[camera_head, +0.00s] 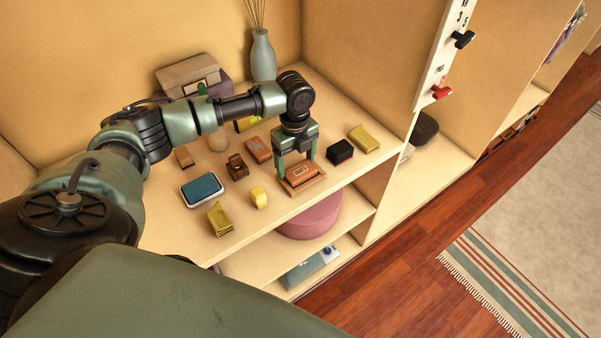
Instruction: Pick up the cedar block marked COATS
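A reddish-brown block with a small pale label (302,174) sits in a shallow light wooden tray (304,189) near the shelf's front edge. The label is too small to read. My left gripper (296,168) points down over this block, its two fingers spread apart and the tips near the block's back edge. I cannot tell whether they touch it. A similar reddish-brown block with a label (258,150) lies behind and to the left, its lettering also unreadable. My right gripper is not in view.
Around the gripper stand a black box (340,152), yellow boxes (363,139) (220,219), a dark brown item (237,168), a yellow item (259,197) and a blue-topped tin (202,189). A vase (262,55) stands in the back corner. A divider (360,70) bounds the right.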

